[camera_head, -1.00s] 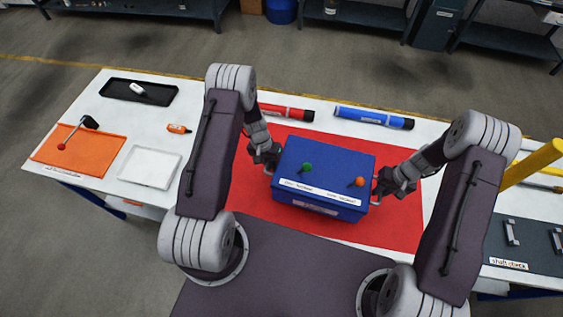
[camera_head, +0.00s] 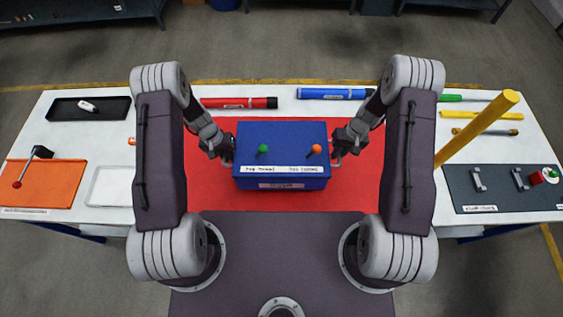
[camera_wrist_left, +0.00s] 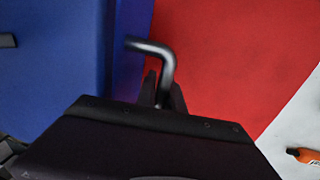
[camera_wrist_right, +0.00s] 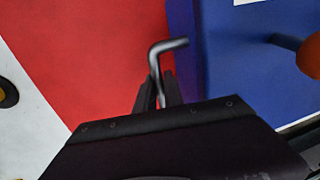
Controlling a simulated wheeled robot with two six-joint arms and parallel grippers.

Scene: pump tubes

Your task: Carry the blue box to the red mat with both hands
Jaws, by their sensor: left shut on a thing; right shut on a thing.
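The blue box (camera_head: 255,158), with a green and an orange knob on top and white labels, is upright over the middle of the red mat (camera_head: 350,200). I cannot tell whether its underside touches the mat. My left gripper (camera_head: 228,158) is shut on the metal handle on the box's left side, and this handle (camera_wrist_left: 158,50) shows in the left wrist view. My right gripper (camera_head: 339,159) is shut on the handle on the right side, and that handle (camera_wrist_right: 160,50) shows in the right wrist view.
A red tube (camera_head: 238,103) and a blue tube (camera_head: 330,94) lie behind the mat. At left are a black tray (camera_head: 62,112), an orange board (camera_head: 55,180) and a white tray (camera_head: 108,190). At right, a yellow post (camera_head: 478,130) rises near a dark board (camera_head: 500,200).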

